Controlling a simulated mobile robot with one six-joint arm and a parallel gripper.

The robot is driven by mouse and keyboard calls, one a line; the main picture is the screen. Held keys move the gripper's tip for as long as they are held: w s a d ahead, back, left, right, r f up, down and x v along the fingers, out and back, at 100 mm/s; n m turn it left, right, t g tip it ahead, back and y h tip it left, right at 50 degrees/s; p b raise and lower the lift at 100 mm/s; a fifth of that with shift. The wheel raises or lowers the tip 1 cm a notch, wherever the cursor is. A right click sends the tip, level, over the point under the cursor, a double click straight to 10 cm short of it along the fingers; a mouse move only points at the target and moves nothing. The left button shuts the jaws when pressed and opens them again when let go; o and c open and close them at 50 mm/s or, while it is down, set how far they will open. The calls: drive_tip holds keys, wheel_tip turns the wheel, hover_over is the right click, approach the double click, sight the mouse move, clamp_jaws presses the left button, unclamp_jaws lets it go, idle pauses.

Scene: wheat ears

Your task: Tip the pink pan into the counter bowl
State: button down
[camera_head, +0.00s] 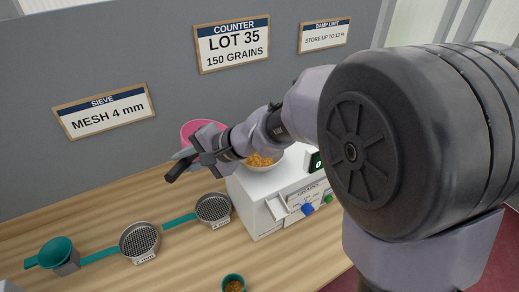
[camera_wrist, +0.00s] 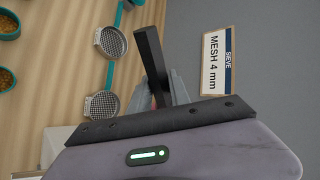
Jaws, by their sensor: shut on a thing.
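The pink pan (camera_head: 190,128) is behind my gripper in the head view, mostly hidden by it; its tilt and contents cannot be told. My gripper (camera_head: 190,163) is shut on the pan's black handle, whose end sticks out to the lower left. In the wrist view the handle (camera_wrist: 150,60) stands between the fingers (camera_wrist: 168,88). The counter bowl (camera_head: 276,167) sits on top of the white counter machine (camera_head: 253,188), just right of my gripper, with golden grains in it. My arm hides part of the bowl.
Two round mesh sieves (camera_head: 139,240) (camera_head: 212,208) and a teal funnel (camera_head: 57,250) stand along a teal rail on the wooden table. A small teal cup (camera_head: 233,283) of grain is at the front. A grey wall with signs (camera_head: 104,111) rises behind.

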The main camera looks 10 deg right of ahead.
drive_tip(key=a+f+n+h, duration=0.1)
drive_tip(key=a+f+h, duration=0.2)
drive_tip(key=f, duration=0.4)
drive_tip(key=shift+a+f+p, duration=0.35)
drive_tip(key=shift+a+p, duration=0.1)
drive_tip(key=shift+a, duration=0.05)
